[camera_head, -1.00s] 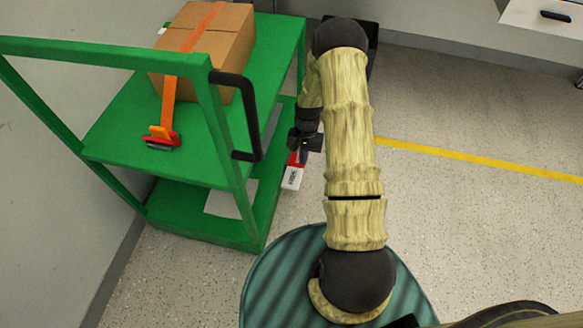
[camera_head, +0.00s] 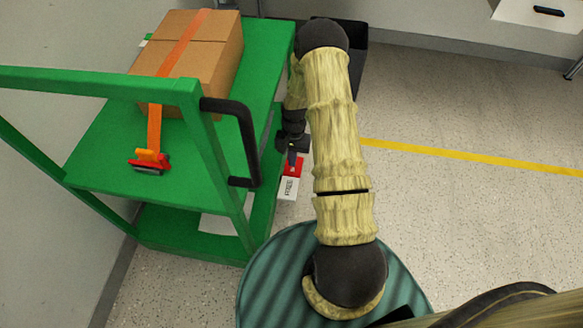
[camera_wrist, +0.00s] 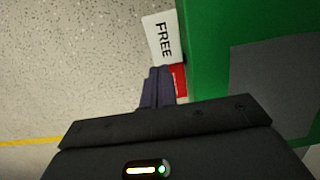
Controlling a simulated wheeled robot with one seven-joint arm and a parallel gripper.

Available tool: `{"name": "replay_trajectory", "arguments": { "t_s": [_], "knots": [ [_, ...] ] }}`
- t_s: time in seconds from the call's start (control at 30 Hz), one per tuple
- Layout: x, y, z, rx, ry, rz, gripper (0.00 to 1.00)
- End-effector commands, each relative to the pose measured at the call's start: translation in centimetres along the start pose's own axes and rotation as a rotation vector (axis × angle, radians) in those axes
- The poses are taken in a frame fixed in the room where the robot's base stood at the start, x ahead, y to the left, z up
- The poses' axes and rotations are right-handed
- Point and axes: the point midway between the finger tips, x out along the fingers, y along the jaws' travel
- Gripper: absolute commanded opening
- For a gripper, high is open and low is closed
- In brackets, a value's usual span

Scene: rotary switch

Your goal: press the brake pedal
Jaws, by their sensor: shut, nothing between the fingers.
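The brake pedal shows as a red part (camera_head: 293,166) with a white plate (camera_head: 288,188) at the lower right side of the green cart. In the wrist view the white plate reads "FREE" (camera_wrist: 160,38), and the red part (camera_wrist: 180,82) is partly hidden behind my fingers. My gripper (camera_head: 292,160) is shut and empty, pointing down at the red part. In the wrist view my fingertips (camera_wrist: 160,72) overlap the red part's edge, just below the white plate. I cannot tell whether they touch it.
The green cart (camera_head: 95,170) carries a cardboard box (camera_head: 185,60) with an orange strap (camera_head: 154,128) and a red buckle (camera_head: 150,162). A black handle (camera_head: 247,140) sticks out near my arm. Speckled floor with a yellow line (camera_head: 450,152) is clear at right.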

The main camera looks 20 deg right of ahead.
Motion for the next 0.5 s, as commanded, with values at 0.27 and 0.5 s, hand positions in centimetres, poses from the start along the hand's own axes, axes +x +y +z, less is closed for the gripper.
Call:
{"name": "replay_trajectory", "arguments": {
  "t_s": [0.27, 0.5],
  "knots": [
    [5.2, 0.0, 0.0, -0.002, -0.004, 0.001, 0.00],
    [9.4, 0.0, 0.0, -0.002, -0.002, 0.000, 0.00]
  ]
}}
